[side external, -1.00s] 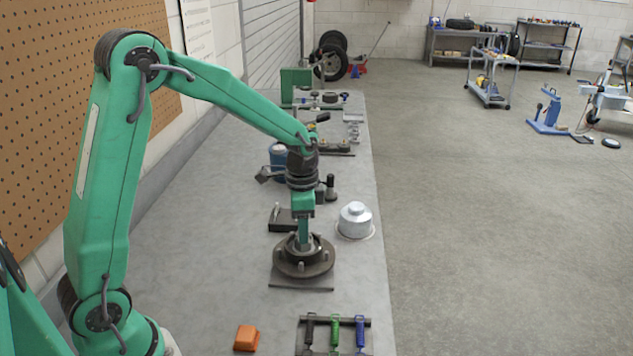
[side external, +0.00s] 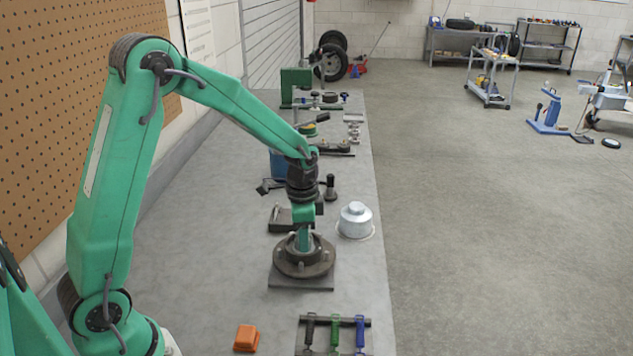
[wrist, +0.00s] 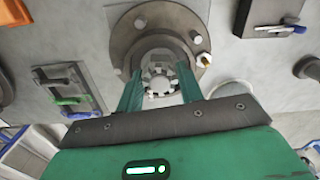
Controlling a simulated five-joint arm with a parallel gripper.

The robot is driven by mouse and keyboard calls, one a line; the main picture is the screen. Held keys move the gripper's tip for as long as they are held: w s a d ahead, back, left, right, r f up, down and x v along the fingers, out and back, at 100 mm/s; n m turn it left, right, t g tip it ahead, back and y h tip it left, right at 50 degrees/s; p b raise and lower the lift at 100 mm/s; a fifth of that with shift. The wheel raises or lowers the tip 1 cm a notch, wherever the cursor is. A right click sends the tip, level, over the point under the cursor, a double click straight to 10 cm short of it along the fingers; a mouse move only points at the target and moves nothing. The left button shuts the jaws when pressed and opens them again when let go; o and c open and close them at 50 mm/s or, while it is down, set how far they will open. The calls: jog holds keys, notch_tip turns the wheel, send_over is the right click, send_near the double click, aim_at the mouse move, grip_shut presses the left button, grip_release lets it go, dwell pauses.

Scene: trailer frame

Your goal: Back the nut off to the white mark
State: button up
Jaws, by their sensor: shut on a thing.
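The wheel hub (side external: 285,266) stands on a dark square plate on the bench, with studs around its flange. In the wrist view the hub's flange (wrist: 124,42) encircles the notched castle nut (wrist: 158,80) at its centre. My gripper (wrist: 159,88) reaches straight down into the hub, its two green fingers on either side of the nut and shut on it. In the side view my gripper (side external: 303,245) hides the nut. Pale patches show around the nut, but I cannot tell which is the white mark.
A silver cap (side external: 355,219) stands close to the right of the hub. A rack of coloured-handled tools (side external: 334,322) and an orange block (side external: 246,338) lie at the near end. Several tools and parts crowd the bench behind. Its left middle is clear.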

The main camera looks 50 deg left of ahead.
jog(key=shift+n, duration=2.1)
jog(key=o, duration=0.7)
jog(key=shift+r, duration=0.1)
jog(key=shift+r, duration=3.8)
jog(key=shift+r, duration=0.1)
